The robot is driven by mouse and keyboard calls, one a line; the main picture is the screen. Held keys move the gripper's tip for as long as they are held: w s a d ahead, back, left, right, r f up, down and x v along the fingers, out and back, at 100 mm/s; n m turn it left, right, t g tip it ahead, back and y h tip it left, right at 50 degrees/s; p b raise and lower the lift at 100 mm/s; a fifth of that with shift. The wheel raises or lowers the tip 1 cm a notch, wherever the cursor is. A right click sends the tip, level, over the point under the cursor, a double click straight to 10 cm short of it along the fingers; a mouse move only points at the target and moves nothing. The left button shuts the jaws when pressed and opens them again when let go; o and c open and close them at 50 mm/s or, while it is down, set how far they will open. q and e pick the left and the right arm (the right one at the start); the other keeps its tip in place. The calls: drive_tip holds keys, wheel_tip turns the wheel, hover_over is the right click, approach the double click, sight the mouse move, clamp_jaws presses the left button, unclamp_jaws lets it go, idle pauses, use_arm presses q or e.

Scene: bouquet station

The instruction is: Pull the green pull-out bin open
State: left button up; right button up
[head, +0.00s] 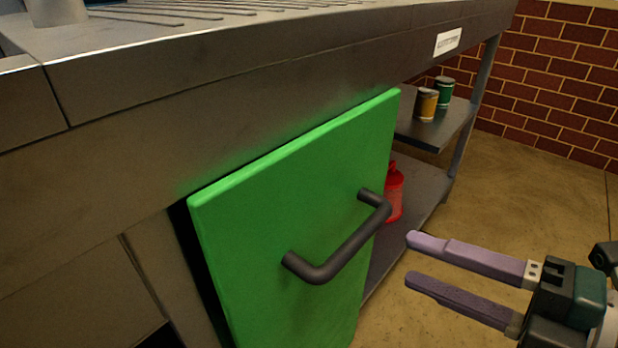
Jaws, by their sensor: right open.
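The green pull-out bin (270,210) shows its bright green front panel under the metal counter. A dark gap shows along its left edge, and the panel stands a little out from the counter's face. Its dark bar handle (345,250) runs slantwise across the panel. My right gripper (410,260) is to the right of the handle, with its two purple fingers apart and pointing left. It is empty and does not touch the handle. The bin's lower edge is cut off by the frame. My left gripper is not in view.
The metal counter (200,90) runs above the bin. On open shelves to the right stand a yellow can (426,105), a green can (444,92) and a red container (393,195). The floor (520,200) at right is clear up to a brick wall (550,80).

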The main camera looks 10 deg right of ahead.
sight(364, 242)
drive_tip(key=b+x, duration=0.3)
drive_tip(key=x, duration=0.5)
drive_tip(key=shift+a, duration=0.1)
drive_tip(key=shift+w+a, duration=0.2)
drive_tip(key=shift+w, duration=0.1)
drive_tip(key=shift+c, duration=0.3)
clamp_jaws()
idle(0.6)
